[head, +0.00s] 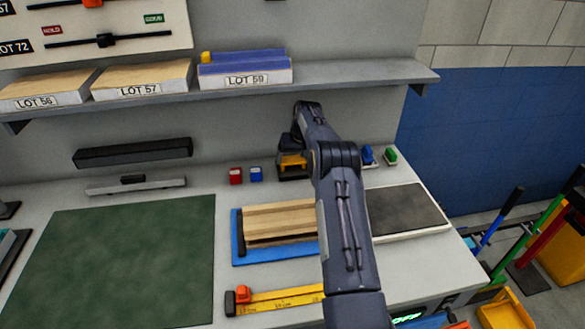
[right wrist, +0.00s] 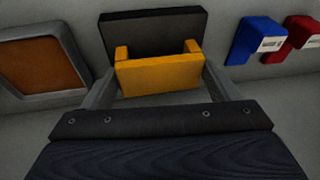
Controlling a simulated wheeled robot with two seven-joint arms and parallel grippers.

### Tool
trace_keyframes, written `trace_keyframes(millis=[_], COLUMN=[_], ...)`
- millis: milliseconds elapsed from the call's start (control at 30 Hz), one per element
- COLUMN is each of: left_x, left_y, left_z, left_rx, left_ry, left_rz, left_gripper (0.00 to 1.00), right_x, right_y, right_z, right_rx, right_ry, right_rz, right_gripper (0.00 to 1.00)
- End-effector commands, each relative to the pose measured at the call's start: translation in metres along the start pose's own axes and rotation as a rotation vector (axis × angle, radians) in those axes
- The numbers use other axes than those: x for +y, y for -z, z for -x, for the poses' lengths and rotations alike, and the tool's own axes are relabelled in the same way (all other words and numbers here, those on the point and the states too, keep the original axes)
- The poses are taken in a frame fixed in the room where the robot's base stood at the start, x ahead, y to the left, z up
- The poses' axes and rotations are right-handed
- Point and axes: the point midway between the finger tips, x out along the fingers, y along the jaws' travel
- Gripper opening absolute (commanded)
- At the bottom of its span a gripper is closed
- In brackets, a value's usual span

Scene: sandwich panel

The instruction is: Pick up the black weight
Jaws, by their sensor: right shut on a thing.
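The black weight (right wrist: 150,32) with a yellow handle fills the top middle of the right wrist view. My right gripper (right wrist: 160,78) has one finger on each side of the yellow handle and is shut on it. In the head view the weight (head: 293,174) is at the back of the bench, partly hidden by my right gripper (head: 291,152) and arm. I cannot tell whether its base touches the bench. My left gripper is in neither view.
Red (head: 236,175) and blue (head: 256,174) blocks stand left of the weight; a blue stamp-like piece (head: 367,155) and a green one (head: 390,155) stand right. A shelf (head: 350,75) with labelled lots overhangs behind. A wooden panel (head: 280,218) and green mat (head: 120,255) lie in front.

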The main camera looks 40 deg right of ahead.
Motion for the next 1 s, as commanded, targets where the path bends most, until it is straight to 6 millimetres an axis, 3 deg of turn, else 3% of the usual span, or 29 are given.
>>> trace_keyframes(millis=[33, 333, 733, 1000], left_x=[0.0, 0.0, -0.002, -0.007], left_y=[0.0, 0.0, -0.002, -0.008], left_z=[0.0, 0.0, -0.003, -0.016], left_rx=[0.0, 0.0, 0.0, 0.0], left_ry=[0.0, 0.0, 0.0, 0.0], left_rz=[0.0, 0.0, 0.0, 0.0], left_gripper=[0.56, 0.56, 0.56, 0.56], right_x=[0.001, 0.001, -0.002, -0.007], right_y=[0.0, 0.0, -0.001, -0.024], right_z=[0.0, 0.0, 0.01, 0.035], right_rx=[0.0, 0.0, 0.009, 0.01], right_ry=[-0.001, -0.002, 0.0, 0.002], right_rz=[0.001, 0.001, 0.002, 0.001], right_gripper=[0.49, 0.1, 0.09, 0.09])
